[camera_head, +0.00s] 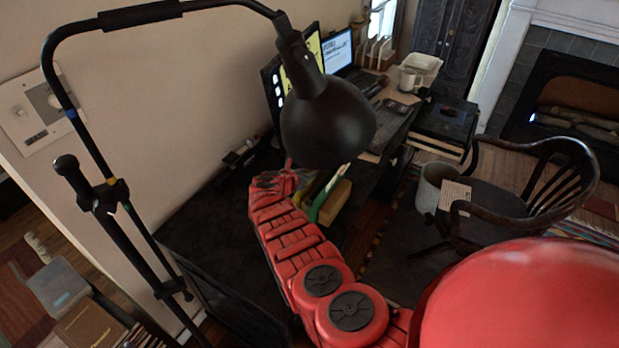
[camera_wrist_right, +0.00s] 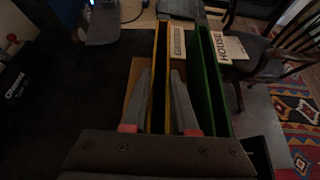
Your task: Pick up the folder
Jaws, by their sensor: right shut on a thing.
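Several thin upright folders stand side by side in the right wrist view. A yellow folder (camera_wrist_right: 160,70) stands between the two fingers of my right gripper (camera_wrist_right: 165,98), which is shut on it. A green folder (camera_wrist_right: 209,75) stands just right of the right finger. In the head view my right gripper (camera_head: 277,180) is at the dark desk, small and partly hidden under the lamp. The green folder (camera_head: 322,197) shows beside it, next to a tan block-like thing (camera_head: 336,203). My left gripper is not in view.
A black lamp (camera_head: 325,125) hangs close over the work area. Monitors, a laptop (camera_head: 340,50) and a white mug (camera_head: 407,79) stand farther back on the desk. A wooden armchair (camera_head: 540,190) and a waste bin (camera_head: 432,187) are at the right.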

